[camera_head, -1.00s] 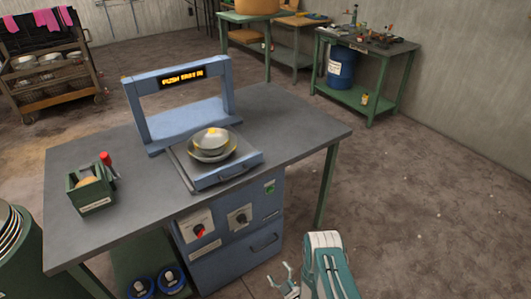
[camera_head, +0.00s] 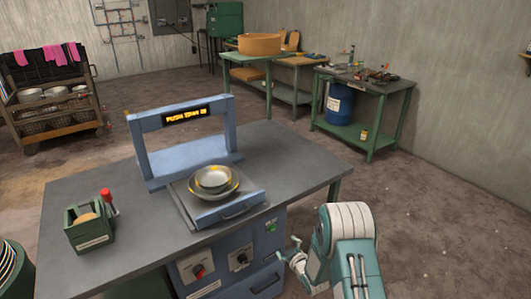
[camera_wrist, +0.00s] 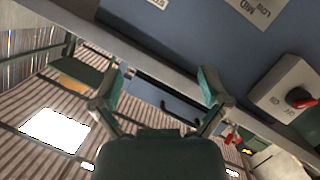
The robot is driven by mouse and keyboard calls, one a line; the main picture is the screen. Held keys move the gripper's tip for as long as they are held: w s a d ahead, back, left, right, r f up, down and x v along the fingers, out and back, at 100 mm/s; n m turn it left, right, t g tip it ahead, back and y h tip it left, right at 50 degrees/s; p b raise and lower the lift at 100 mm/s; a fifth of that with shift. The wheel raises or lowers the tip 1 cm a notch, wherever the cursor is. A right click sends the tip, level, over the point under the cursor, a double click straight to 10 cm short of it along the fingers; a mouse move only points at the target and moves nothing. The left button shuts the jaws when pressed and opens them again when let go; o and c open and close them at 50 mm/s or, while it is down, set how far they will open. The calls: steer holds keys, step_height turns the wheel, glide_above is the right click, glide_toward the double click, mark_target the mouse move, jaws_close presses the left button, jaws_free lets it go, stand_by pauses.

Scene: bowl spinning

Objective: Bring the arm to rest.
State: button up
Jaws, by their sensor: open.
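My gripper (camera_head: 290,254) is at the lower right in the head view, beside the right part of the blue machine's front, with the teal arm folded behind it. In the wrist view my gripper (camera_wrist: 158,90) is open, its two fingers apart with nothing between them. The blue machine (camera_head: 186,158) stands at the grey table, with a lit display on its frame. A shallow bowl (camera_head: 213,180) sits on its pulled-out tray (camera_head: 230,208).
The grey table (camera_head: 80,200) also holds a green box (camera_head: 90,238) with a red-topped item beside it. A green workbench (camera_head: 365,140) with a blue drum stands at the back right. A cart (camera_head: 50,95) stands at the back left. The floor to the right is clear.

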steer(key=d+r+m+g+h, duration=0.1)
steer(key=d+r+m+h, duration=0.25)
steer(key=r, duration=1.25)
steer(key=s+d+r+m+g+h, duration=0.25)
steer(key=s+r, duration=0.55)
steer(key=r, duration=0.4)
steer(key=s+d+r+m+g, duration=0.1)
steer(key=s+r, duration=0.3)
steer(key=s, duration=1.1)
steer(key=s+d+r+m+g, duration=0.1)
steer(key=s+r+m+g, duration=0.2)
steer(key=s, duration=1.3)
steer(key=shift+s+r+m+y, duration=0.15)
steer(key=shift+r+m+y, duration=0.15)
steer(key=shift+r+m, duration=0.4)
steer(key=shift+g, duration=0.25)
